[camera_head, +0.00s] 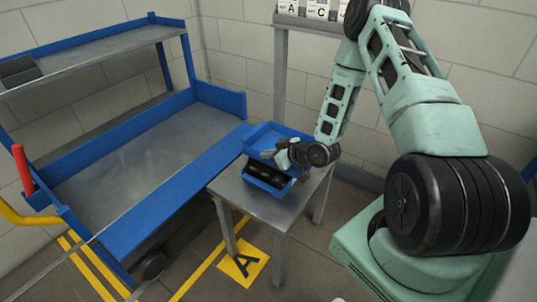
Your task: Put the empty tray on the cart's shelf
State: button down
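A blue tray (262,136) with a bare visible floor sits towards the back of the small grey table (255,203). In front of it is a second blue tray (262,184) with dark bottles (266,174) lying in it. My gripper (282,157) is over the right side of the trays, close to the edge between them. It is small and dark here, so its opening and any contact are unclear. The blue cart (168,218) is at the left, with a wide, bare grey lower shelf (135,150) and a higher grey shelf (95,55).
A dark object (20,70) lies on the upper shelf's left end. A red handle (22,168) and a yellow rail (25,216) are at the cart's left. A grey stand (281,70) with lettered cards is behind the table. A yellow "A" mark (244,263) is on the floor.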

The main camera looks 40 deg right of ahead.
jog(key=shift+f, duration=0.1)
jog(key=shift+f, duration=0.15)
jog(key=c, duration=1.6)
grip_release()
jog(key=shift+c, duration=0.2)
